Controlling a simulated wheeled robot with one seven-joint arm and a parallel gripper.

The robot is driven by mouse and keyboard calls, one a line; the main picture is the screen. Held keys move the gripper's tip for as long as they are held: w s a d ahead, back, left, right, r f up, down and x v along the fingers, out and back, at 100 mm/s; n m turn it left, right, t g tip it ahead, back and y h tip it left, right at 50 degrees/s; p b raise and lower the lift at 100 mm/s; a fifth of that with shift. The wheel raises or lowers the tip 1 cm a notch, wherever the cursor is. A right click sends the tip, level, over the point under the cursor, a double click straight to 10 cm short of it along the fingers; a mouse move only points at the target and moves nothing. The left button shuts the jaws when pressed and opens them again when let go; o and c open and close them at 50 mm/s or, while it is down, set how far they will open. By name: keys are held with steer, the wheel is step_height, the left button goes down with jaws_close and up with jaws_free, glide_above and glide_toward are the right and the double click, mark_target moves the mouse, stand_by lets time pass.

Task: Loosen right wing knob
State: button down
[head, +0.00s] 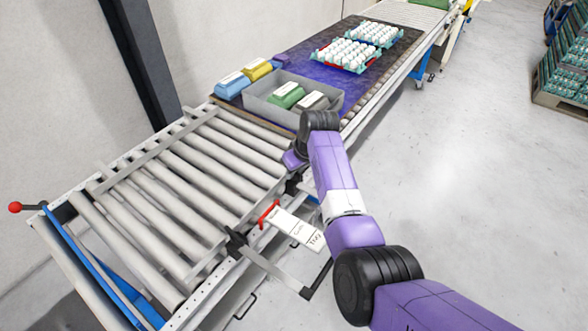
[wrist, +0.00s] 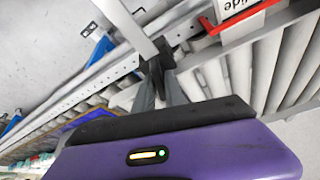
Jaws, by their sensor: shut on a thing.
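The right wing knob (wrist: 157,72) is small and black and sits on the roller conveyor's side rail. In the wrist view my gripper (wrist: 160,82) has its two grey fingers closed around it. In the head view my gripper (head: 293,172) reaches down to the near rail. The knob (head: 293,186) there is partly hidden by my gripper. A second black knob (head: 236,243) stands further left on the same rail, apart from my gripper. How far the right knob is turned cannot be seen.
A white label with a red holder (head: 269,214) hangs between the knobs. A metal bracket (head: 272,268) juts out at the left knob. A grey bin (head: 262,108) with egg cartons, loose cartons and egg trays (head: 346,55) stand on the belt. Open floor lies right.

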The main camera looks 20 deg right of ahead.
steer(key=shift+n+y, duration=0.4)
steer(key=shift+n, duration=0.6)
steer(key=shift+r, duration=0.1)
steer(key=c, duration=1.4)
jaws_free()
steer(key=shift+v, duration=3.85)
